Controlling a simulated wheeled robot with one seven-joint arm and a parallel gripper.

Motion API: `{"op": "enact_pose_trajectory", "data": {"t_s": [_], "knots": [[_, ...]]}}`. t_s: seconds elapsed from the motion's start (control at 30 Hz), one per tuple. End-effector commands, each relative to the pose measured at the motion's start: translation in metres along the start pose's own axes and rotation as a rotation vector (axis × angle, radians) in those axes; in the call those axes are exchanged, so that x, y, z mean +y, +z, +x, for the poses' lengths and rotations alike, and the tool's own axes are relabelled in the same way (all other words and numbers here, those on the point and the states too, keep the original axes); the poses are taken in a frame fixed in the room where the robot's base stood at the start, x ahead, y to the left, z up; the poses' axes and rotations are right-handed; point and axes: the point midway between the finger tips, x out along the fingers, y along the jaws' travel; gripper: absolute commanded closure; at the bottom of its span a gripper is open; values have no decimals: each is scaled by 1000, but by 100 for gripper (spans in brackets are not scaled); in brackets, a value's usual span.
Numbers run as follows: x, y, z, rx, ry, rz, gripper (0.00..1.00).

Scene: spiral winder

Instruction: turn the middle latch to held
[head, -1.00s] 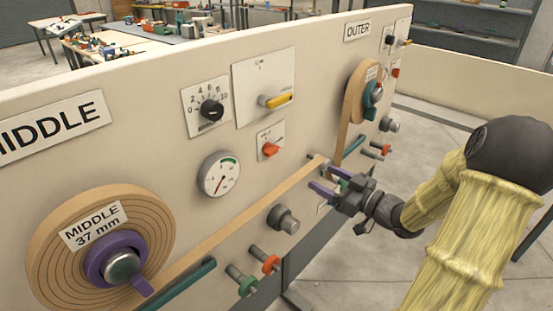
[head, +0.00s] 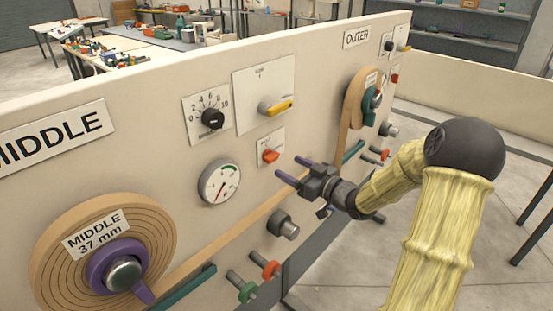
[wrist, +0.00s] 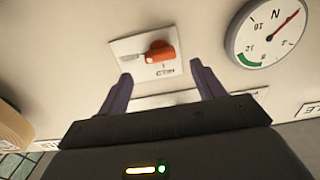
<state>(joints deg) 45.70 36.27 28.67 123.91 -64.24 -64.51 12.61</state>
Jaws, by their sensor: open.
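The latch in the middle section is an orange-red knob (head: 269,156) on a small white plate (head: 277,138), right of the round gauge. Its lettering is too small to read. In the wrist view the orange knob (wrist: 160,52) lies sideways on its plate, ahead of and between my fingertips, and a pale grey mark extends left of it. My gripper (head: 288,169) is open and empty, with its two purple fingers pointing at the panel just below and right of the knob. In the wrist view my gripper (wrist: 161,75) appears apart from the knob.
The round gauge (head: 219,182) is left of the knob, and a plate with a yellow handle (head: 277,107) is above it. The tan strip (head: 235,230) runs below from the MIDDLE reel (head: 60,250). A grey knob (head: 284,226) and green and orange-red knobs stick out lower down.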

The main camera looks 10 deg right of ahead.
Motion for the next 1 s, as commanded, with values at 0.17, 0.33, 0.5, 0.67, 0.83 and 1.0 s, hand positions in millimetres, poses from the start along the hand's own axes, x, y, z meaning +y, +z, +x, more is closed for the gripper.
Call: {"op": "enact_pose_trajectory", "data": {"t_s": [0.17, 0.33, 0.5, 0.67, 0.83, 1.0], "knots": [[-1, -1, 33, 1, -3, 0, 33], [0, -1, 56, 0, -2, 0, 33], [0, 0, 65, -1, 1, 0, 33], [0, 0, 65, -1, 1, 0, 33], [-1, 0, 65, -1, -1, 0, 52], [-2, 0, 66, -1, -2, 0, 77]]}}
